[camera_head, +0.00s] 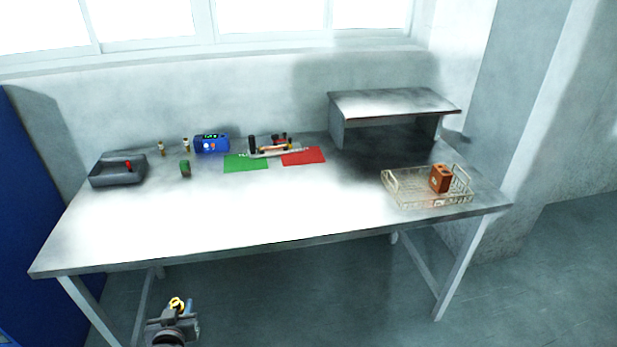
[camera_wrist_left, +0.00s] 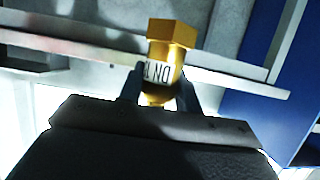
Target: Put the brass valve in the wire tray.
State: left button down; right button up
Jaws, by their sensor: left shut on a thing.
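The brass valve (camera_wrist_left: 170,50) is a golden, hex-headed piece with a white label, held between the fingers of my left gripper (camera_wrist_left: 160,88) in the left wrist view. In the head view my left gripper (camera_head: 175,312) is low in front of the table's front edge, with the valve (camera_head: 177,303) showing as a small yellow shape at its tip. The wire tray (camera_head: 408,200) stands at the right end of the table, far from the gripper. An orange-brown block with holes (camera_head: 439,179) sits in its right part. My right gripper is not in view.
The table (camera_head: 250,215) is clear in its front middle. A grey bin (camera_head: 118,176) with a red item, a blue device (camera_head: 212,144), a green mat (camera_head: 245,162) and a red mat (camera_head: 304,157) lie along the back. A raised shelf (camera_head: 394,103) stands behind the tray.

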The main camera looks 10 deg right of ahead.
aim_at(410, 190)
jog(key=l+u, duration=0.1)
jog(key=l, duration=0.7)
jog(key=l+u, duration=0.1)
jog(key=l, duration=0.75)
jog(key=l+u, duration=0.15)
jog(key=l, duration=0.65)
jog(key=k+l+u, duration=0.1)
jog(key=l, duration=0.75)
jog(key=k+l+u, duration=0.1)
jog(key=l, duration=0.7)
